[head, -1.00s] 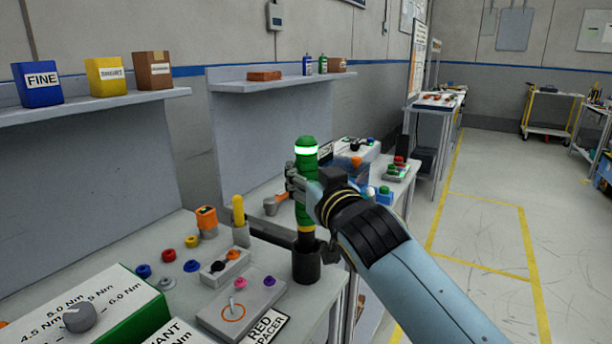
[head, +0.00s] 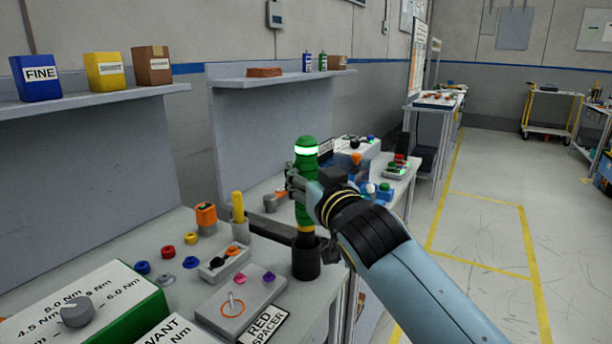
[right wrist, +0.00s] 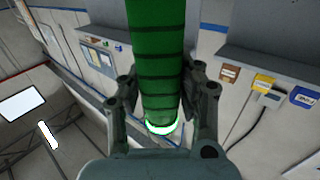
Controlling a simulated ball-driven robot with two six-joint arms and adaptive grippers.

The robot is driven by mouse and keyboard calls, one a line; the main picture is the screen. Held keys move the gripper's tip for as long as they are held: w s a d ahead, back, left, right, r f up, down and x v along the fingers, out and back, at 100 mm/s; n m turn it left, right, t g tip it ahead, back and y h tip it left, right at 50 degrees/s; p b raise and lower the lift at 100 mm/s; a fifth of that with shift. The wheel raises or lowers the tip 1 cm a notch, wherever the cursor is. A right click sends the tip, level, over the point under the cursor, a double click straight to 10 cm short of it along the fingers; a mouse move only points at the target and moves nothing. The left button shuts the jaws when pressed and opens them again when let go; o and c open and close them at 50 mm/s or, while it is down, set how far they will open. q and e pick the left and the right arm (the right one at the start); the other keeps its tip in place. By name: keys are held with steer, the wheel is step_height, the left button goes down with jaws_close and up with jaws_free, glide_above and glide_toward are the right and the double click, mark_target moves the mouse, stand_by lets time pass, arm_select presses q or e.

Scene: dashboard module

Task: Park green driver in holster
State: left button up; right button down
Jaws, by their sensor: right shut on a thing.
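The green driver (head: 306,178) stands upright with a glowing white ring near its top. Its dark lower end is inside the mouth of the black holster (head: 306,262) at the bench's right edge; how deep it sits is hidden. My right gripper (head: 303,186) is shut around the driver's green body. In the right wrist view the driver (right wrist: 158,70) lies between both fingers, with its lit ring close to the palm. My left gripper is not in view.
A green-and-white torque box with a knob (head: 78,310) stands at front left. A second bench is behind; open floor is at right.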

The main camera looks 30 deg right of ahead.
steer(key=c, duration=0.9)
jaws_free()
steer(key=shift+o, duration=0.3)
steer(key=shift+f, duration=0.1)
steer(key=shift+s, duration=0.1)
